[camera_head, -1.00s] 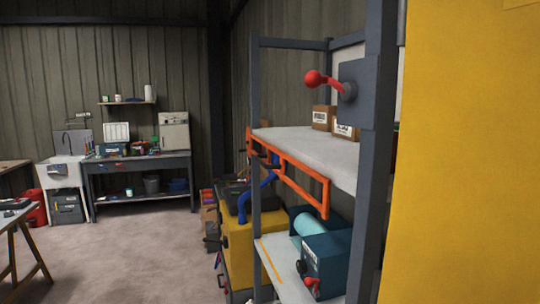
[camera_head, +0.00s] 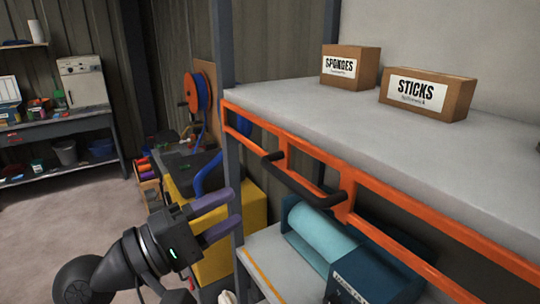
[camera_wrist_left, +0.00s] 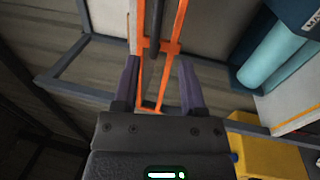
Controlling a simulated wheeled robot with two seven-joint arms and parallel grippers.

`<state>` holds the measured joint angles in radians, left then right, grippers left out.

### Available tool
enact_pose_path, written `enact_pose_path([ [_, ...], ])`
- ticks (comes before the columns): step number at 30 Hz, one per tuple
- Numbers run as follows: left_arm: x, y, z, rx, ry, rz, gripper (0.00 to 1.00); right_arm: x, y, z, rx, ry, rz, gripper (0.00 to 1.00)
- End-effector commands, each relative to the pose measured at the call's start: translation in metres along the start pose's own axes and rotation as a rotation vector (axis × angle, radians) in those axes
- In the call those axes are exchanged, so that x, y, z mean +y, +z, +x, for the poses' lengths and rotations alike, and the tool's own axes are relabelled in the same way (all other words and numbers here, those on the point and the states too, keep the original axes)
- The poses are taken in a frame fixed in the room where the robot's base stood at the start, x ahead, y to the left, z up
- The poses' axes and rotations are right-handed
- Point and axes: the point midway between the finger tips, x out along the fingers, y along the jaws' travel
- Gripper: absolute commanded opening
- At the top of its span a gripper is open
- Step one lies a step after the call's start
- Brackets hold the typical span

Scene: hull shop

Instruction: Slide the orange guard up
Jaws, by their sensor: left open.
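The orange guard (camera_head: 392,187) is a rail frame along the front of the grey shelf, with its top bar near the shelf edge. A black handle (camera_head: 312,192) is fixed to its front. My left gripper (camera_head: 232,214) is open and empty, left of the handle and a little below it, apart from the guard in the head view. In the left wrist view the guard (camera_wrist_left: 172,48) and the black handle (camera_wrist_left: 153,45) run ahead of my open left gripper (camera_wrist_left: 160,75), in line with the gap between its fingers. My right gripper is not in view.
Boxes marked SPONGES (camera_head: 350,67) and STICKS (camera_head: 427,95) stand on the upper shelf (camera_head: 300,106). A teal machine with a light blue roll (camera_head: 320,236) sits on the lower shelf. A grey post (camera_head: 224,50) stands at the shelf's left end. Floor is open at left.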

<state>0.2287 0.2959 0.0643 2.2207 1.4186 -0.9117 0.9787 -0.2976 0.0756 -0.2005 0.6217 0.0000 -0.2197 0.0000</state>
Motion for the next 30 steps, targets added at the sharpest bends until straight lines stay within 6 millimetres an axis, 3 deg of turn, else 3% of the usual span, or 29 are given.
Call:
enact_pose_path([
  [4, 0.007, 0.003, 0.017, -0.011, 0.009, -0.004, 0.54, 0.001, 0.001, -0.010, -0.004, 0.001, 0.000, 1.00],
  [9, 0.008, 0.003, 0.060, -0.011, 0.009, -0.006, 0.54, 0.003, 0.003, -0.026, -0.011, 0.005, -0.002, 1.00],
  [15, 0.005, 0.003, 0.093, -0.008, 0.006, -0.003, 0.54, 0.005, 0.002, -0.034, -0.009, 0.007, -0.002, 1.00],
  [24, 0.002, 0.003, 0.099, -0.007, 0.004, 0.000, 0.54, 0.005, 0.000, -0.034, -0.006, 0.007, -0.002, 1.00],
  [26, 0.002, 0.003, 0.099, -0.007, 0.004, 0.000, 0.45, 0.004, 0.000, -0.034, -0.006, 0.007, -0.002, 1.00],
  [30, 0.002, 0.003, 0.099, -0.007, 0.004, 0.000, 0.15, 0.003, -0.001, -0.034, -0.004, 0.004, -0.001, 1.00],
])
